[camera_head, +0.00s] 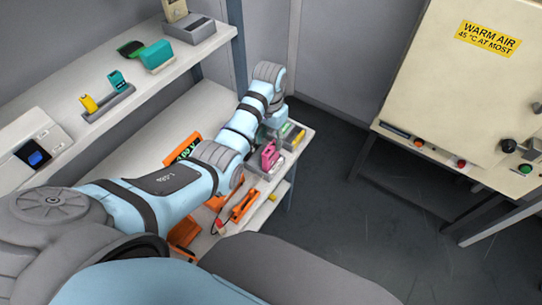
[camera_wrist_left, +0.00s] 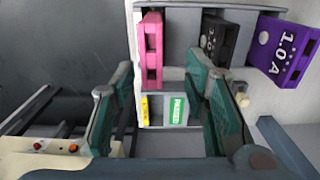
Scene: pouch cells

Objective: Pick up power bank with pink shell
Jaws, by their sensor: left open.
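The power bank with the pink shell (camera_wrist_left: 152,48) stands in a grey holder at the top of the left wrist view, left of a black one. It also shows in the head view as a pink block (camera_head: 268,156) near the end of the lower shelf. My left gripper (camera_wrist_left: 163,72) is open, with teal fingers spread and nothing held between them. In that view the pink shell lies beyond the fingertips, in line with the gap. In the head view the left gripper (camera_head: 273,118) is partly hidden by its wrist. My right gripper is not in view.
A black power bank (camera_wrist_left: 218,40) and a purple one (camera_wrist_left: 284,50) stand right of the pink one. A grey tray with yellow and green labels (camera_wrist_left: 174,110) lies between the fingers in view. Orange items (camera_head: 243,205) lie on the lower shelf. A warm-air cabinet (camera_head: 450,90) stands right.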

